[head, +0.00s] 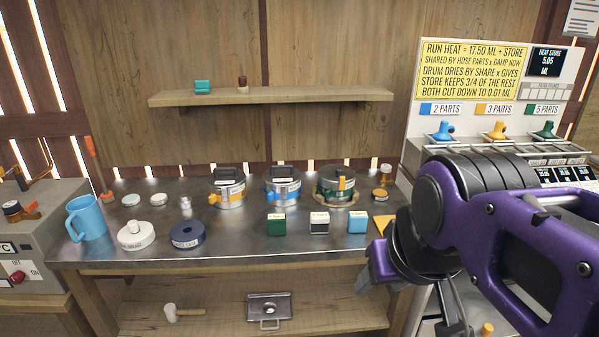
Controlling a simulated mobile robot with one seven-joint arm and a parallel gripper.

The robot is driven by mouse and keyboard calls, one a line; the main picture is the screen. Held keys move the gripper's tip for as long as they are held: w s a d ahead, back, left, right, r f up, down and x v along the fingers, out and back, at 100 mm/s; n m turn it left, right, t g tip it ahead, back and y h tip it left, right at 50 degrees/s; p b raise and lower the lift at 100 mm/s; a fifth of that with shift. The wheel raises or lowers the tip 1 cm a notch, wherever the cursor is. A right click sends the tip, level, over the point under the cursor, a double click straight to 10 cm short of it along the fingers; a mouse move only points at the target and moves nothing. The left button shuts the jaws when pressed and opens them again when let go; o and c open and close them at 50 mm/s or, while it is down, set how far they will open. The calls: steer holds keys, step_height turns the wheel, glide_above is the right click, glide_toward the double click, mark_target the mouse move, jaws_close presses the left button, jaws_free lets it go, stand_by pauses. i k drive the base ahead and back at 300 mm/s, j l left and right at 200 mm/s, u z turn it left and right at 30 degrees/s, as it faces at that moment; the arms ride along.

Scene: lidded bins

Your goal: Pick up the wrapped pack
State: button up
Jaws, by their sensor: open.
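I cannot tell for sure which thing is the wrapped pack. Three small box-like packs with pale labelled tops stand in a row near the front of the metal bench: a green one (277,226), a dark one (319,226) and a blue one (357,224). A small teal item (202,87) sits on the wall shelf. My gripper (368,283) is partly in view, low at the right of the bench, at the end of my purple arm. It is open, below and right of the blue pack and apart from it. My arm hides part of its jaws.
Three lidded tins, yellow-banded (229,191), blue-banded (282,190) and green-banded (335,187), stand behind the packs on the metal bench (240,246). A blue mug (85,218), white disc (136,236) and navy disc (187,235) are left. A lower shelf holds a mallet (171,312).

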mark_target(319, 222)
steer(key=i+l+u, duration=0.4)
steer(key=l+u, duration=0.15)
steer(key=i+l+u, duration=0.25)
steer(key=l, duration=0.2)
steer(key=l+u, duration=0.3)
steer(key=k+l+u, duration=0.3)
steer(key=k, duration=0.15)
steer(key=k+l+u, duration=0.3)
steer(key=k, duration=0.15)
steer(key=i+j+z, duration=0.3)
steer(key=i, duration=0.15)
steer(key=i+j+z, duration=0.25)
steer(key=i, duration=0.2)
